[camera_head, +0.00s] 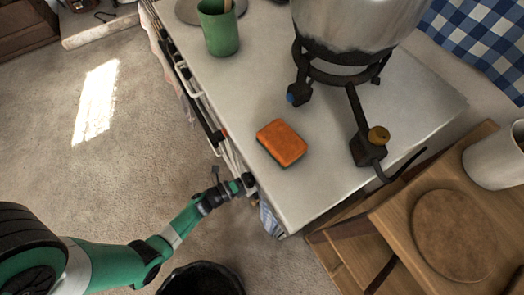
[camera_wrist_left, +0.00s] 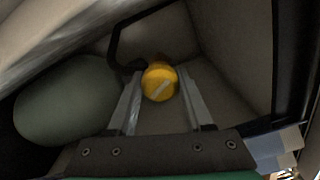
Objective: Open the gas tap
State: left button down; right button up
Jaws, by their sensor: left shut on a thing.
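A round yellow tap knob (camera_wrist_left: 158,77) with a pale slanted line across its face sits inside a dim cupboard in the left wrist view. The line runs from lower left to upper right. My left gripper (camera_wrist_left: 161,92) has its two fingers on either side of the knob and is shut on it. A dark pipe (camera_wrist_left: 116,45) runs up from beside the knob. In the head view my left gripper (camera_head: 249,182) is at the counter's front edge, its fingertips partly hidden, and the knob is out of sight. My right gripper is not in view.
A grey-green rounded cylinder (camera_wrist_left: 65,100) stands left of the knob. The counter (camera_head: 325,190) holds an orange sponge (camera_head: 282,142), a green cup (camera_head: 218,30), and a burner (camera_head: 340,72) under a large pot (camera_head: 355,22). A dark bin (camera_head: 200,280) stands below my arm.

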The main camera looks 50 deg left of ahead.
pick_arm(q)
jog(key=n+p, duration=0.1)
jog(key=n, duration=0.5)
jog(key=shift+r+n, duration=0.1)
jog(key=shift+n, duration=0.2)
jog(key=n+p, duration=0.1)
jog(key=n, duration=0.5)
jog(key=shift+n+p, duration=0.3)
jog(key=shift+c, duration=1.5)
grip_release()
